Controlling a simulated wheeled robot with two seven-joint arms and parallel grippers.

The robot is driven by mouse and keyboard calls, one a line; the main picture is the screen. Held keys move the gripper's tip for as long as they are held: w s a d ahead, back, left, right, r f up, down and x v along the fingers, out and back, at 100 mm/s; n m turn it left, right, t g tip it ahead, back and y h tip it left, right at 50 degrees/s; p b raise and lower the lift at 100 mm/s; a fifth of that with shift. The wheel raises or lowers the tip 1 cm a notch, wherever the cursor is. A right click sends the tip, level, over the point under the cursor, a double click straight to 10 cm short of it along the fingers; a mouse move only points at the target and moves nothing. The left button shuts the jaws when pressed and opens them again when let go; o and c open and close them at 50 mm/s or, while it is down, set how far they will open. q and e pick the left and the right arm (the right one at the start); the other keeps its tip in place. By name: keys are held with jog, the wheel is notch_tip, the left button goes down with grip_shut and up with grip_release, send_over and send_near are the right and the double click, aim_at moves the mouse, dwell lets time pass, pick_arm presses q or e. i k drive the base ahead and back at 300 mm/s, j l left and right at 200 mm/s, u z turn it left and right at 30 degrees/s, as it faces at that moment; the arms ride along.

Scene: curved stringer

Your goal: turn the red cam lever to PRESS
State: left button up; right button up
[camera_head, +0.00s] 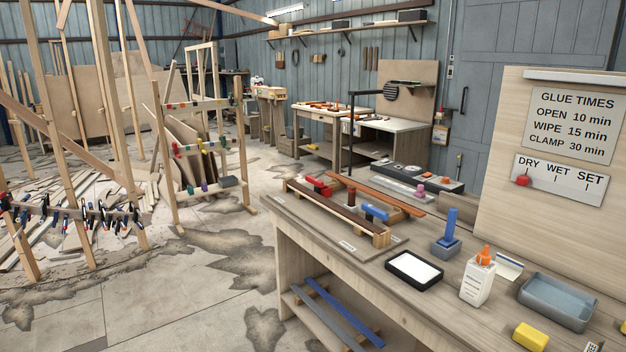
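A red lever-like part (319,186) sits at the far left end of a wooden fixture (335,210) on the workbench. It looks like the red cam lever, but its exact angle is too small to tell. A blue part (375,212) of similar shape sits at the near right end of the fixture. Small white labels (347,246) lie on the fixture's base board; their words are not readable, and I cannot make out PRESS. Neither of my grippers shows in the head view.
The workbench (440,300) also holds a black-rimmed white pad (414,269), a glue bottle (477,281), a blue brush in a holder (447,236), a grey tray (556,301) and a yellow sponge (530,336). A glue times board (573,125) stands behind.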

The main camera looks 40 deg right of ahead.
aim_at(320, 184)
jog(key=i+z, duration=0.2)
jog(key=i, duration=0.4)
jog(key=i+z, duration=0.25)
jog(key=i, duration=0.3)
jog(key=i+j+z, duration=0.2)
jog(key=i, duration=0.4)
